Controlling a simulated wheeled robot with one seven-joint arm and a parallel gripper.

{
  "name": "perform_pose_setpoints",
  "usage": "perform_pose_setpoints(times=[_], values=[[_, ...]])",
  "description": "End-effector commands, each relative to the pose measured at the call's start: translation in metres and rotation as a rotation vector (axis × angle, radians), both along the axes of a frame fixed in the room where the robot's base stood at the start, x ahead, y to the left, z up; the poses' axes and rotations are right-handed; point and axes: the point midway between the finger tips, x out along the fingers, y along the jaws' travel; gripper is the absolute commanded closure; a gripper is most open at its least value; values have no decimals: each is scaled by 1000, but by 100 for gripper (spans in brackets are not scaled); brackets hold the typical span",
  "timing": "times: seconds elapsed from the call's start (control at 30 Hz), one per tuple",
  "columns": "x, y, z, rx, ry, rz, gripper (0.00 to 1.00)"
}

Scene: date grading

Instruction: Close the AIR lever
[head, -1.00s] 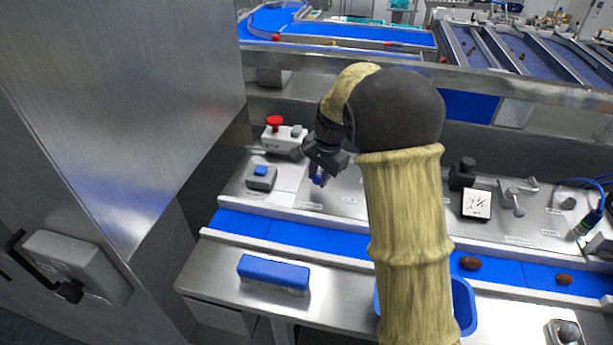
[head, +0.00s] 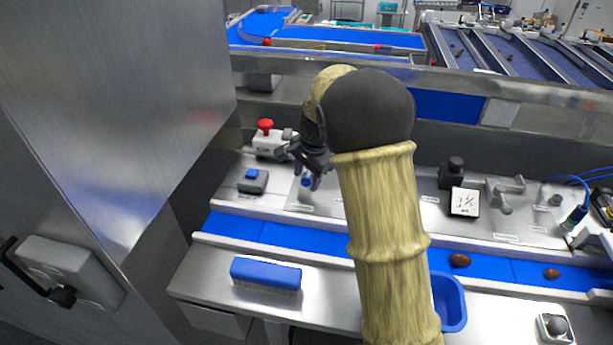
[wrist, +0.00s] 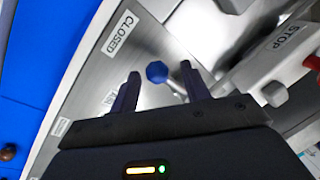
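The lever with a blue knob (wrist: 157,72) stands on the steel panel and shows small in the head view (head: 306,182). A CLOSED label (wrist: 120,33) lies on the panel beyond it; another label beside the left finger is partly hidden and I cannot read it fully. My gripper (wrist: 161,70) is open, with one dark finger on each side of the knob in the picture. The knob appears near the fingertips, apart from both fingers. In the head view my gripper (head: 311,162) is just above the knob. Much of the lever's base is hidden.
A box with a red stop button (head: 265,125) stands close behind and left of my gripper. A blue-button box (head: 253,180) is to the left. A blue belt (head: 285,236) runs in front. A black-handled device (head: 452,173) and a grey valve (head: 504,192) stand right.

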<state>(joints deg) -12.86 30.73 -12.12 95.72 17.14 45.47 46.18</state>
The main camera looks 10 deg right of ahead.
Motion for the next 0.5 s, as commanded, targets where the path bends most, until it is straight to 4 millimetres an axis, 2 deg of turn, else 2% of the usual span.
perform_pose_setpoints(times=[0.3, 0.5], values=[[-2, 0, -1, -1, 5, 4, 54], [-4, -1, 17, 0, 2, 4, 54]])
